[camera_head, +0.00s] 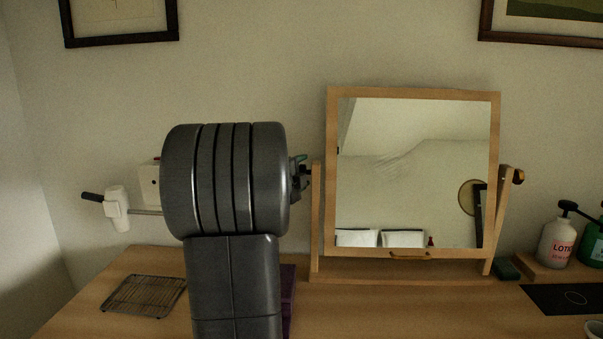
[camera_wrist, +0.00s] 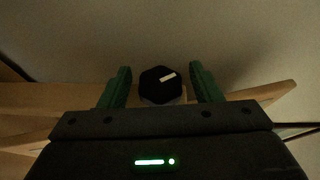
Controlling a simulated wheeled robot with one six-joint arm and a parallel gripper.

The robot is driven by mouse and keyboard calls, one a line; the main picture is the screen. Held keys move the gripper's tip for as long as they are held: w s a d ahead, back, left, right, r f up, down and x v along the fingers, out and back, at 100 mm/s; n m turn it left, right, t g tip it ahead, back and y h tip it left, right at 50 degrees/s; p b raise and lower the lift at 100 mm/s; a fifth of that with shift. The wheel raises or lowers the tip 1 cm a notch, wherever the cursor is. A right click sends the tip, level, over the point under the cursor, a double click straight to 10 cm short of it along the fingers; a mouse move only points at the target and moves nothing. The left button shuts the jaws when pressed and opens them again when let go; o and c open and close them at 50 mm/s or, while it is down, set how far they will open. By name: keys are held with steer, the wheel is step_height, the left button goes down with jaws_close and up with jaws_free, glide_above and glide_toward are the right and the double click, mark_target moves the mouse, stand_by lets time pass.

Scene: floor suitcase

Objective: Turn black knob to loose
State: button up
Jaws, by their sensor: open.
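The black knob (camera_wrist: 158,86) is a dark, many-sided cap with a short white mark on its face, tilted up to the right. In the wrist view it sits between the two green fingers of my gripper (camera_wrist: 160,72), one on each side. The fingers are open, with a gap visible on both sides of the knob. In the head view my dark arm hides most of the gripper, which shows only in part beside the left post of the wooden mirror stand (camera_head: 316,220). The mirror (camera_head: 415,170) stands roughly upright in its wooden frame.
A wire rack (camera_head: 145,295) lies on the wooden table at the left. A purple item (camera_head: 289,300) is partly hidden behind my arm. A brass-coloured knob (camera_head: 518,176) is on the right post. A white bottle (camera_head: 557,243) and a green bottle (camera_head: 592,245) stand at the right.

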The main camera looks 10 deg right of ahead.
steer(key=shift+c, duration=0.2)
steer(key=c, duration=0.9)
